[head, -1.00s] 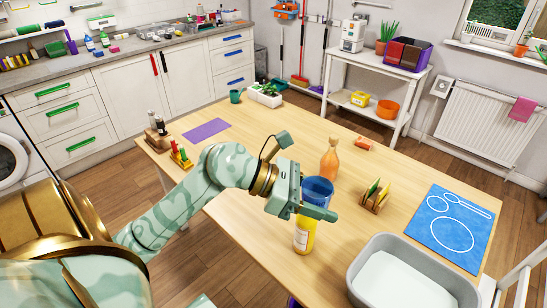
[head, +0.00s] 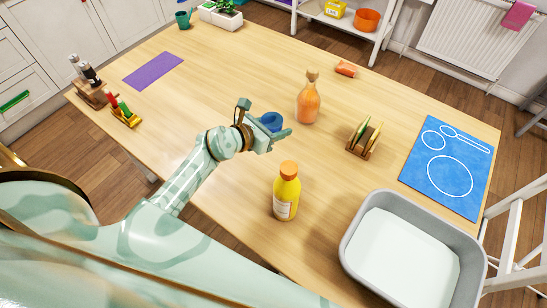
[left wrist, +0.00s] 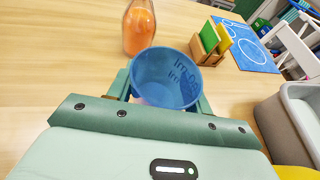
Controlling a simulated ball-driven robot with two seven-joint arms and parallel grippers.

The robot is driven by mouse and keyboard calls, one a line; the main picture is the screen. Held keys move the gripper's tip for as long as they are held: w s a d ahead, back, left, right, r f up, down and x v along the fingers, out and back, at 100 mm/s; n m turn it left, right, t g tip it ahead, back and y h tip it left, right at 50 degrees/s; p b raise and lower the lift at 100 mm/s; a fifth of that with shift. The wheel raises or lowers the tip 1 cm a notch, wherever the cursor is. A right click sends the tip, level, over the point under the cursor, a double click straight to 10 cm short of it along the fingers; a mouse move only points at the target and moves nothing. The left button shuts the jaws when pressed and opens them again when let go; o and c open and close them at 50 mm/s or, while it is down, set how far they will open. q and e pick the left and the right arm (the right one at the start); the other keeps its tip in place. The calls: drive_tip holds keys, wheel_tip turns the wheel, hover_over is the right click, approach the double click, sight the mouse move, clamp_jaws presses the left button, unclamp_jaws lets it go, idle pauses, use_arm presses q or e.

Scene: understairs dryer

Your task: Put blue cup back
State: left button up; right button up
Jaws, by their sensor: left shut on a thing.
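The blue cup (head: 271,121) is held in the jaws of my left gripper (head: 274,133), over the near-middle part of the wooden table. In the left wrist view the cup (left wrist: 167,80) stands between the two green fingers, its open mouth towards the camera. Its underside is hidden, so I cannot tell whether it touches the table. The blue mat (head: 480,175) with white outlines of a large circle, a small circle and a spoon lies at the table's right. My right gripper is not in view.
A yellow bottle (head: 286,195) stands just in front of the gripper, and an orange bottle (head: 309,103) behind it to the right. A small wooden rack (head: 363,146) and a grey basin (head: 362,217) lie to the right. The table's left middle is clear.

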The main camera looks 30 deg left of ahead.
use_arm(q)
drive_tip(key=b, duration=0.4)
hover_over(276, 155)
wheel_tip(276, 155, down, 8)
drive_tip(key=shift+r, duration=0.15)
wheel_tip(276, 155, down, 4)
drive_tip(key=b, duration=0.2)
drive_tip(key=shift+b, duration=0.4)
drive_tip(key=shift+r, duration=0.1)
drive_tip(key=shift+f, duration=0.25)
drive_tip(key=o, duration=1)
drive_tip(key=shift+c, duration=0.2)
drive_tip(key=shift+r, duration=0.1)
